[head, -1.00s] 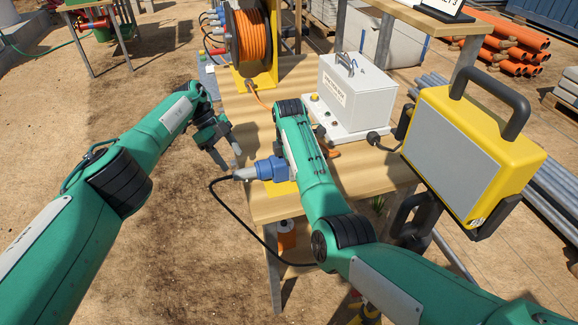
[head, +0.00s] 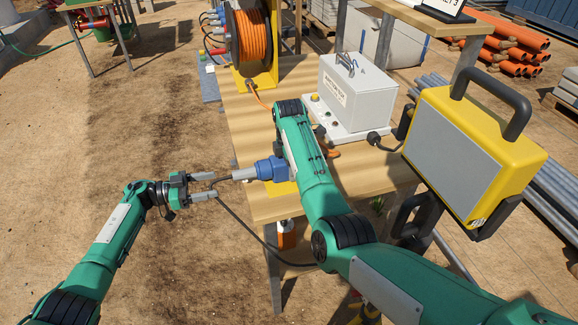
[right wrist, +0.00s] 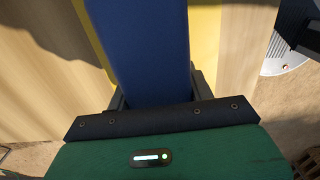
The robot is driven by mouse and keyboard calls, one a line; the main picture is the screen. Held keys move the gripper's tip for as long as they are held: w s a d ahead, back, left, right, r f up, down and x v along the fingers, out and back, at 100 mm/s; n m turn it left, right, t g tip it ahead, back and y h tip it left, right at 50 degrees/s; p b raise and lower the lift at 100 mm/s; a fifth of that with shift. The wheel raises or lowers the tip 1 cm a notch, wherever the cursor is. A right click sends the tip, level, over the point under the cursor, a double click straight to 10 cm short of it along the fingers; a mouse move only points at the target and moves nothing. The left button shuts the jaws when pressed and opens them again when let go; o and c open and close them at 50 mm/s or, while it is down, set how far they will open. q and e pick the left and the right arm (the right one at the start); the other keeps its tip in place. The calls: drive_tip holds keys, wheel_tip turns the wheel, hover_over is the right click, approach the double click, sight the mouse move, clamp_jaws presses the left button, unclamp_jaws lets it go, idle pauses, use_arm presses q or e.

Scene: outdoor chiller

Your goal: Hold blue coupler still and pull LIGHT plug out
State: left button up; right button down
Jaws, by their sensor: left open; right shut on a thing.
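The blue coupler (head: 270,169) lies at the left edge of the wooden bench, above a yellow plate. A grey plug (head: 243,174) sits in its left end, and a black cable (head: 228,208) runs from the plug and loops down below the bench. My left gripper (head: 216,187) is open, left of the plug and pointing at it, with the cable's start near its fingertips. I cannot tell whether they touch. My right gripper (right wrist: 157,95) is shut on the blue coupler, which fills the right wrist view (right wrist: 140,45). In the head view my right arm hides its fingers.
An orange cable reel (head: 250,40) stands at the back of the bench (head: 320,185). A grey box (head: 355,92) on a white base and a yellow floodlight (head: 465,150) are to the right.

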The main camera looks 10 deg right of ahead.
sight(240, 175)
use_arm(q)
drive_tip(key=shift+w+d+r, duration=0.15)
drive_tip(key=shift+w+d, duration=0.15)
drive_tip(key=shift+d, duration=1.35)
drive_tip(key=shift+w+d+r, duration=0.2)
drive_tip(key=shift+w+d, duration=0.15)
drive_tip(key=shift+d, duration=1.25)
drive_tip(key=shift+w+d+r, duration=0.15)
drive_tip(key=shift+w+d, duration=0.15)
drive_tip(key=shift+d, duration=1.35)
drive_tip(key=shift+c, duration=0.2)
clamp_jaws()
